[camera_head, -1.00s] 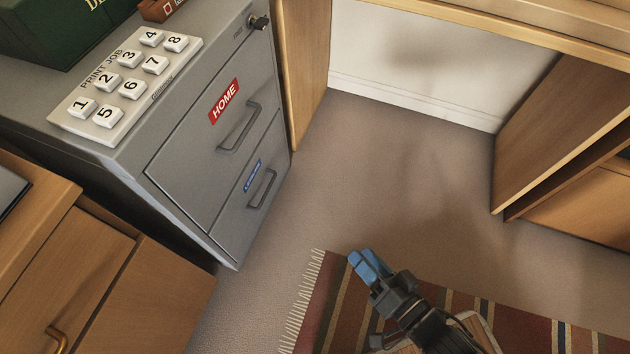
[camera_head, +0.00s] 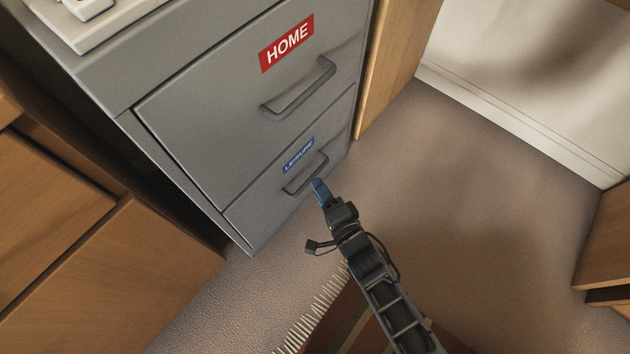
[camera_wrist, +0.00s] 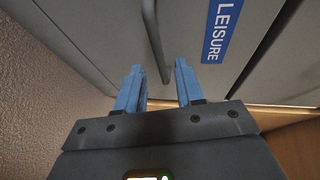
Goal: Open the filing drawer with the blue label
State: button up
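The grey filing cabinet has a lower drawer (camera_head: 262,207) with a blue label (camera_head: 298,156) reading LEISURE and a dark bar handle (camera_head: 307,178). The drawer looks shut. In the head view my gripper (camera_head: 318,185) is right by this handle, with its blue fingers towards the drawer front. In the wrist view my gripper (camera_wrist: 158,85) has its two blue fingers apart. The handle (camera_wrist: 154,40) runs down between the fingertips, and the blue label (camera_wrist: 219,30) lies to its right. I cannot tell whether either finger touches the handle.
The upper drawer (camera_head: 215,125) has a red HOME label (camera_head: 287,43) and its own handle (camera_head: 299,90); it looks shut. Wooden furniture (camera_head: 110,270) stands at the left. A fringed rug (camera_head: 345,315) lies on the floor below my arm. The carpet (camera_head: 480,190) at the right is clear.

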jog(key=shift+b+x, duration=0.7)
jog(key=shift+x, duration=1.3)
jog(key=shift+c, duration=0.3)
grip_shut()
